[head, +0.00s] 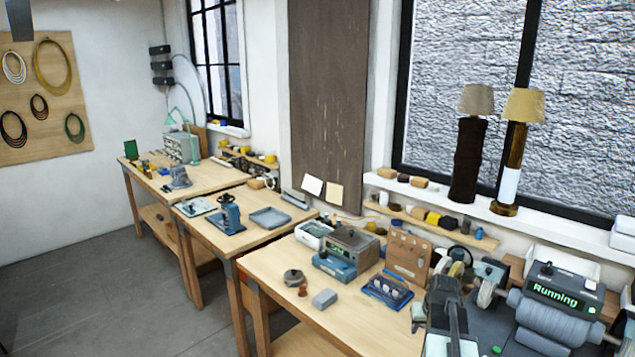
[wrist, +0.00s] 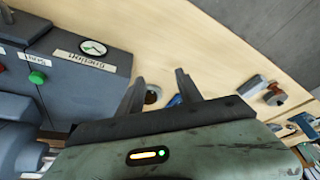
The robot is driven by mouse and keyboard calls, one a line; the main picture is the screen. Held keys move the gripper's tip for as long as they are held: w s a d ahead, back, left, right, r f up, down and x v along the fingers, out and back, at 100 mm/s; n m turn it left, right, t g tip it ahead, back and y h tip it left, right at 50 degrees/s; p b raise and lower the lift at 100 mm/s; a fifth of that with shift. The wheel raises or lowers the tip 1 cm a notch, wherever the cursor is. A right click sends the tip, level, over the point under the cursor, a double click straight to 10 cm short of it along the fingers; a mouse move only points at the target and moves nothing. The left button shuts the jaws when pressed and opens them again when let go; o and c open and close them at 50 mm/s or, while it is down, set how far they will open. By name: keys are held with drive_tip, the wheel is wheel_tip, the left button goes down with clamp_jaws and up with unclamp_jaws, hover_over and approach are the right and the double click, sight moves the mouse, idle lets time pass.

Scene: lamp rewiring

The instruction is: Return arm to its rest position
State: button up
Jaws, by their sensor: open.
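My gripper (wrist: 159,88) shows in the wrist view with its two dark fingers apart and nothing held between them. Its green-grey body with a small yellow light fills the bottom of that view. The fingers point over the wooden bench top (wrist: 225,55). In the head view my arm (head: 447,315) reaches up from the bottom edge at the right of the near bench. The fingertips cannot be made out clearly there.
A grey machine with a green "Running" display (head: 556,297) stands right of my arm; a labelled grey machine (wrist: 70,75) is at left in the wrist view. A blue-based device (head: 387,290) and grey block (head: 325,298) lie left. Two lamps (head: 470,150) (head: 517,150) stand on the sill.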

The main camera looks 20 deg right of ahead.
drive_tip(key=w+a+f+n+y+b, duration=0.1)
drive_tip(key=w+a+f+n+b, duration=0.1)
drive_tip(key=a, duration=0.8)
drive_tip(key=w+a+f+n+g+b, duration=0.1)
drive_tip(key=a+f, duration=0.1)
drive_tip(key=a, duration=0.8)
drive_tip(key=w+a+f+n+y+b, duration=0.1)
drive_tip(key=w+a+f+n+b, duration=0.15)
drive_tip(key=a, duration=0.65)
drive_tip(key=s+a+f+g, duration=0.1)
drive_tip(key=s+a+g, duration=0.1)
drive_tip(key=s+a, duration=0.6)
drive_tip(key=shift+s+a+f+m+g, duration=0.2)
drive_tip(key=shift+a+f+m+g, duration=0.25)
drive_tip(key=shift+a, duration=0.15)
drive_tip(key=shift+c, duration=0.6)
drive_tip(key=shift+d, duration=0.2)
